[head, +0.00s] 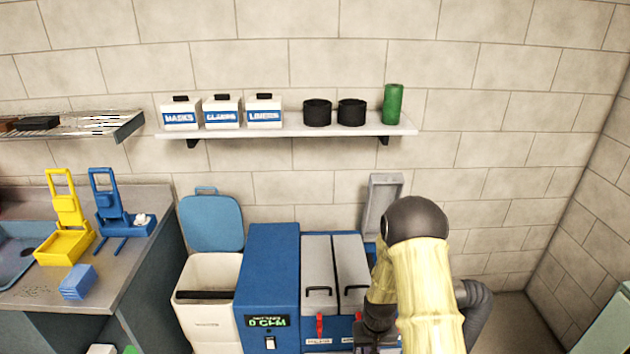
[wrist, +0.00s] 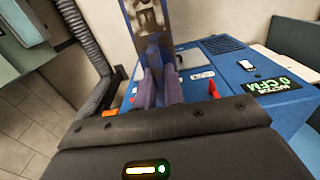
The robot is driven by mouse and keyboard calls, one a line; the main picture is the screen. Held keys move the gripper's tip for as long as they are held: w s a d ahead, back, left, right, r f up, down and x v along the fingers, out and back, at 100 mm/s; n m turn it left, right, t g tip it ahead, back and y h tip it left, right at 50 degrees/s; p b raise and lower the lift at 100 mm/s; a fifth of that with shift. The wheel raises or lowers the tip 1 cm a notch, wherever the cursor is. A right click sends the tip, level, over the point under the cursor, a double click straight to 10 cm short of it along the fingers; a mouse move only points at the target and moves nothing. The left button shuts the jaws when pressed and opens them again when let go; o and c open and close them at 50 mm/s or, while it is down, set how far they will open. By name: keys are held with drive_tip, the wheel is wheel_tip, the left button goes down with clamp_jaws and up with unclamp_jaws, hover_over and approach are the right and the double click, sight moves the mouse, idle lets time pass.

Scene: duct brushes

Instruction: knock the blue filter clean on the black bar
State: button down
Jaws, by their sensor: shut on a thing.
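The black bar (head: 205,295) lies across the open mouth of the white bin (head: 208,325), left of the blue machine. My gripper is low behind my arm in the head view, its fingertips hidden there, right of the grey lids.
The blue machine (head: 267,285) has a lit display and two shut grey lids (head: 333,270) with red latches; another grey lid (head: 384,205) stands raised. A grey hose (wrist: 85,40) runs beside it. The counter (head: 150,215) holds yellow and blue stands and a blue block (head: 78,282).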

drive_tip(key=s+f, duration=0.1)
drive_tip(key=f, duration=0.4)
drive_tip(key=s+f, duration=0.1)
drive_tip(key=f, duration=0.4)
drive_tip(key=s+f, duration=0.2)
drive_tip(key=f, duration=0.3)
